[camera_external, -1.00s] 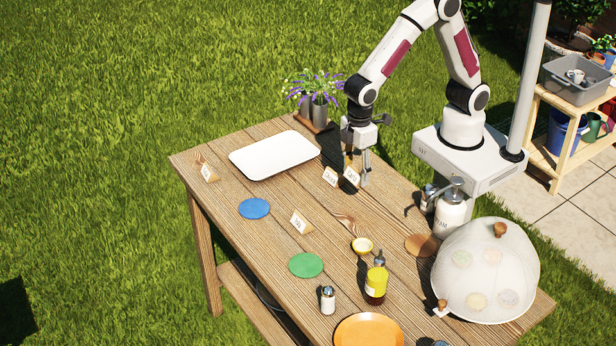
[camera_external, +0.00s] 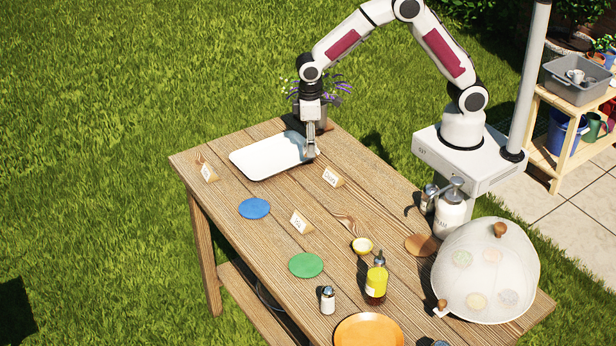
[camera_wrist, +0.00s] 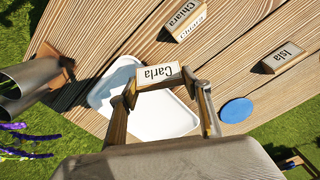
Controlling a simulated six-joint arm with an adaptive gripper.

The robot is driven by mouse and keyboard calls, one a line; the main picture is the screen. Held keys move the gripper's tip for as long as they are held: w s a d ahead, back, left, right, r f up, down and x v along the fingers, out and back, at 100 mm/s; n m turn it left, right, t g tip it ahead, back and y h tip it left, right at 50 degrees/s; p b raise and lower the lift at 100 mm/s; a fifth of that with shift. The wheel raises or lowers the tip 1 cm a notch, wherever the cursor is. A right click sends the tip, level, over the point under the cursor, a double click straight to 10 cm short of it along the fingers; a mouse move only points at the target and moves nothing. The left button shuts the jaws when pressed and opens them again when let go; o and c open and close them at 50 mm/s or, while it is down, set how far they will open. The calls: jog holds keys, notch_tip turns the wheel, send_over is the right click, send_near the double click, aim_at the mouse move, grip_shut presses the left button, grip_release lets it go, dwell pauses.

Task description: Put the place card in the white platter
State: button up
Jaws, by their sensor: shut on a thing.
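In the external view my gripper is over the right end of the white platter (camera_external: 260,157) and largely hides the card. The wrist view shows the platter (camera_wrist: 165,115) partly behind the card and fingers. No other thing shows on the platter. I cannot tell the card's exact height above it.
A blue disc (camera_external: 254,208) lies near the platter. Metal flower pots (camera_wrist: 35,82) stand behind it.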

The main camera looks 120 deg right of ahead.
jog(key=m, duration=0.2)
send_over(295, 157)
jog(key=shift+d+r+m, duration=0.15)
jog(key=shift+r+m, duration=0.35)
jog(key=shift+r, duration=0.2)
jog(key=shift+f, duration=2)
jog(key=shift+f, duration=0.1)
jog(key=shift+f, duration=1.9)
jog(key=shift+f, duration=0.15)
jog(key=o, duration=1)
